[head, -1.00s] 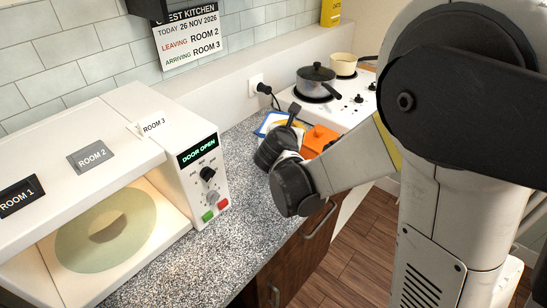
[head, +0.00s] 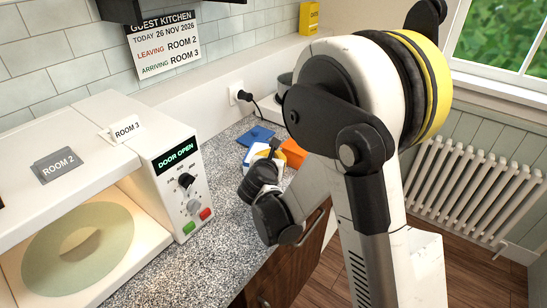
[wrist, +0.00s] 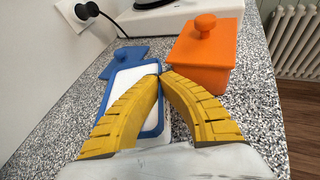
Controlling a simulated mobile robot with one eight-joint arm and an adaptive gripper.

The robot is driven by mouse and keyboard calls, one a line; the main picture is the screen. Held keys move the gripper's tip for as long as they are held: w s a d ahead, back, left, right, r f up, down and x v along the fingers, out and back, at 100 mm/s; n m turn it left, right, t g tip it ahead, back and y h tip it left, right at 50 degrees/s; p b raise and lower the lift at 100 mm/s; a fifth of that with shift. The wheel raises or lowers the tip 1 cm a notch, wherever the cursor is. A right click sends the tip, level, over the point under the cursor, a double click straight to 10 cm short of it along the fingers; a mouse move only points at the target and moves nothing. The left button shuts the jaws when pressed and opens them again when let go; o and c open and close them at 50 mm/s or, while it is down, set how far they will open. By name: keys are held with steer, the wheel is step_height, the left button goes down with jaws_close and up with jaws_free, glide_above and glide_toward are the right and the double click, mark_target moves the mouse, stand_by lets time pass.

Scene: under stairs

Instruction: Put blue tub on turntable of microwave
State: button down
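The blue tub (wrist: 118,99) stands on the counter without its lid, and a white surface shows inside its blue rim. It is partly hidden in the head view (head: 255,150). My gripper (wrist: 162,74) has yellow fingers that come together at the tub's right-hand rim, one finger over the inside and one outside; they look shut on that wall. The tub looks upright on the counter. The microwave (head: 115,165) is at the left with its display reading DOOR OPEN. Its pale round turntable (head: 50,265) shows inside the lit cavity and looks empty.
A blue lid with a knob (wrist: 120,58) lies behind the tub. An orange lidded tub (wrist: 203,60) stands close on the right. A plug in a wall socket (wrist: 85,11) is at the back left. Speckled counter (head: 205,250) is clear between microwave and tub.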

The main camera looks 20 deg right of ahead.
steer(key=c, duration=1.6)
jaws_free()
